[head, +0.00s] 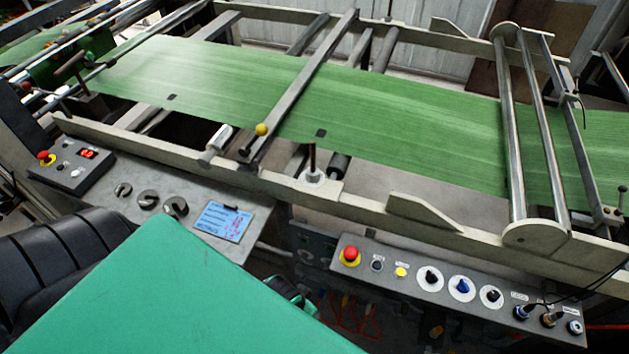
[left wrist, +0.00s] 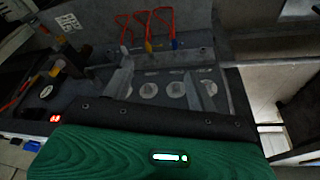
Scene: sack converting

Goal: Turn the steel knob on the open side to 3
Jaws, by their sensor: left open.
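The front control panel (head: 400,262) in the head view carries three dial knobs on white round plates: a black knob (head: 431,278), a blue knob (head: 462,287) and a dark knob (head: 491,296). Its pointer settings and numbers are too small to read. Which one is the steel knob I cannot tell. My left gripper (left wrist: 160,72) shows in the left wrist view with two grey fingers apart and nothing seen between them. Behind the fingers are several pale round discs (left wrist: 178,89) on a dark surface. My right gripper is not in view.
The panel also has a red stop button (head: 350,254), a yellow button (head: 400,272) and round fittings with cables at its right end. A blue-white card (head: 222,222) lies on the grey ledge. Green web (head: 400,118) runs across the machine. Red cords (left wrist: 165,18) show in the wrist view.

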